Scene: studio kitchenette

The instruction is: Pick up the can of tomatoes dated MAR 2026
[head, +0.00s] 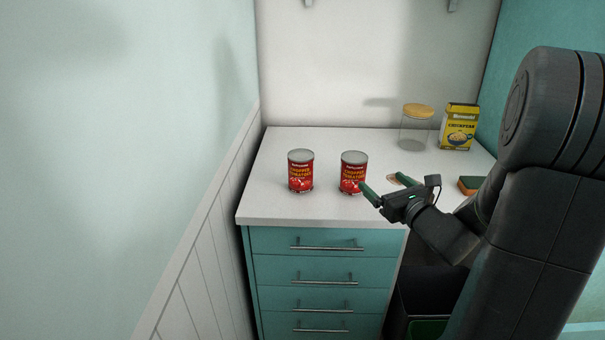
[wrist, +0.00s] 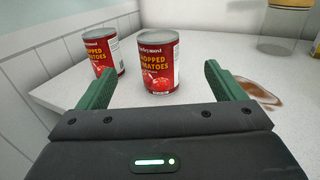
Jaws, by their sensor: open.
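Two red cans of chopped tomatoes stand upright on the white counter. The left can (head: 301,171) and the right can (head: 353,172) look alike in the head view, and no date can be read on either. My gripper (head: 380,184), with green fingers, is open and empty just right of the right can. In the wrist view, the right can (wrist: 158,62) stands ahead of and between the open fingers (wrist: 155,85), apart from them. The left can (wrist: 103,53) is farther off, beyond the left finger.
A glass jar with a yellow lid (head: 417,125) and a yellow chickpea box (head: 459,127) stand at the back right. A sponge (head: 470,185) lies at the right. A brown stain (wrist: 258,93) marks the white counter (head: 325,210). A wall borders the left.

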